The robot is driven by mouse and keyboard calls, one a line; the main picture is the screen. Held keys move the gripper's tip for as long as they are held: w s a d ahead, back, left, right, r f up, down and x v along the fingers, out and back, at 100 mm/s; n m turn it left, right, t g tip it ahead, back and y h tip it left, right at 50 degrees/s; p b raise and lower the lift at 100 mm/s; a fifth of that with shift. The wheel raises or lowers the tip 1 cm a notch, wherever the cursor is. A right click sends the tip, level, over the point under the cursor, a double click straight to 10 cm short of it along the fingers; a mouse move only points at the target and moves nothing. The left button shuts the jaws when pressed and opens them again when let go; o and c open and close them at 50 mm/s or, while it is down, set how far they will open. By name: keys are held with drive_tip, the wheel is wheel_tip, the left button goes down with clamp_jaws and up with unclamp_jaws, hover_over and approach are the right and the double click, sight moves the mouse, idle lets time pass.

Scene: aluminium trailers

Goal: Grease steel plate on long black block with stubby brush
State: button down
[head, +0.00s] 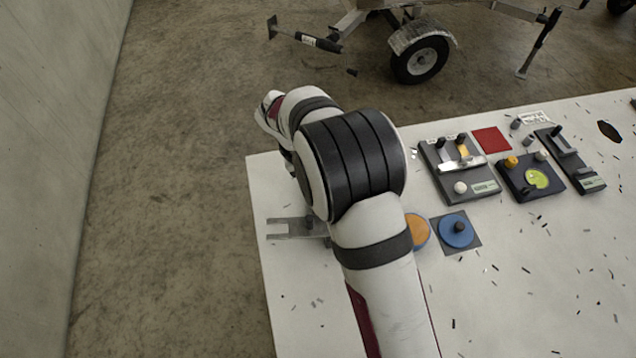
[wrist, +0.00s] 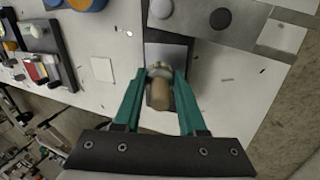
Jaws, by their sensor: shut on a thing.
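In the wrist view my gripper (wrist: 160,80) is shut on a stubby brush (wrist: 161,94) with a tan handle and a pale metal collar. The brush's far end is over a dark block (wrist: 155,37) that carries a flat grey steel plate (wrist: 168,53). I cannot tell whether the brush touches the plate. In the head view my own arm hides the gripper, the brush and this spot. Another long dark block (head: 591,184) with a grey piece on it lies at the right of the table in the head view.
A forked steel plate (head: 290,228) with a dark knob lies by the table's left edge. A blue disc (head: 456,231), an orange disc (head: 419,232), a red square (head: 491,140) and two dark fixtures (head: 470,188) (head: 527,190) stand rightward. The front right table has only scattered chips.

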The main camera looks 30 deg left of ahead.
drive_tip(key=shift+w+d, duration=1.35)
drive_tip(key=shift+d, duration=0.05)
drive_tip(key=shift+w+r, duration=0.1)
drive_tip(key=shift+r, duration=0.1)
wheel_tip(320, 180, up, 6)
drive_tip(key=shift+a+f+g+h, duration=0.2)
drive_tip(key=shift+f+g+h, duration=0.15)
drive_tip(key=shift+g, duration=0.35)
